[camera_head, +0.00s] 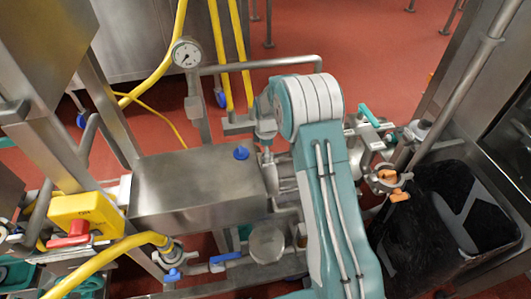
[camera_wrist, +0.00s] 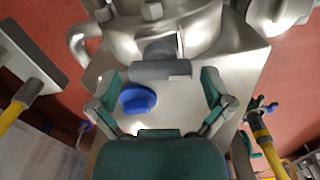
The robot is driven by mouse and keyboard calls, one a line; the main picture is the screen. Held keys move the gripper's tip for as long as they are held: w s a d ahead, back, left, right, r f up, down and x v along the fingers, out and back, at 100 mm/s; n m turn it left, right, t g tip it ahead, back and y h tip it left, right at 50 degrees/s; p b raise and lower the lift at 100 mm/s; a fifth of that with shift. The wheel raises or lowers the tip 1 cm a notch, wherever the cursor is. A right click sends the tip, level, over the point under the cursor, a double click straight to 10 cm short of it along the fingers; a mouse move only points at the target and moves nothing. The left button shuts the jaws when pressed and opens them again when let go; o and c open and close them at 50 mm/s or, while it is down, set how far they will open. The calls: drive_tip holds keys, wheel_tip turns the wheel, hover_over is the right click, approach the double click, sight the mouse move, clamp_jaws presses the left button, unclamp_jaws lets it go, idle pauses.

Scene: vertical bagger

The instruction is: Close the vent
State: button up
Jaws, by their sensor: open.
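A steel box (camera_head: 195,188) with a small blue knob (camera_head: 241,153) on top stands in the middle of the head view. In the wrist view the blue knob (camera_wrist: 137,99) lies between my gripper's fingers, nearer the left one. My gripper (camera_wrist: 160,75) is open and empty, its two teal fingers spread above the steel surface. A grey cylindrical part (camera_wrist: 160,70) also shows between the fingertips. No part is labelled as the vent, so I cannot tell for sure which it is. My arm hides part of the machine in the head view, and my gripper's fingers cannot be made out there.
A pressure gauge (camera_head: 186,54) stands behind the box. A yellow switch box (camera_head: 84,215) with a red handle is at left. Yellow hoses (camera_head: 105,262) and blue-handled valves (camera_head: 225,258) are in front. A black bin (camera_head: 420,235) is at right. Red floor (camera_head: 340,35) is open behind.

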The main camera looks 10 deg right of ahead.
drive_tip(key=c, duration=0.9)
drive_tip(key=shift+o, duration=0.2)
drive_tip(key=shift+m, duration=2)
drive_tip(key=m, duration=0.8)
drive_tip(key=shift+m, duration=2.1)
drive_tip(key=o, duration=0.9)
drive_tip(key=shift+w, duration=0.1)
drive_tip(key=shift+c, duration=0.2)
drive_tip(key=shift+d, duration=0.1)
drive_tip(key=shift+r, duration=0.15)
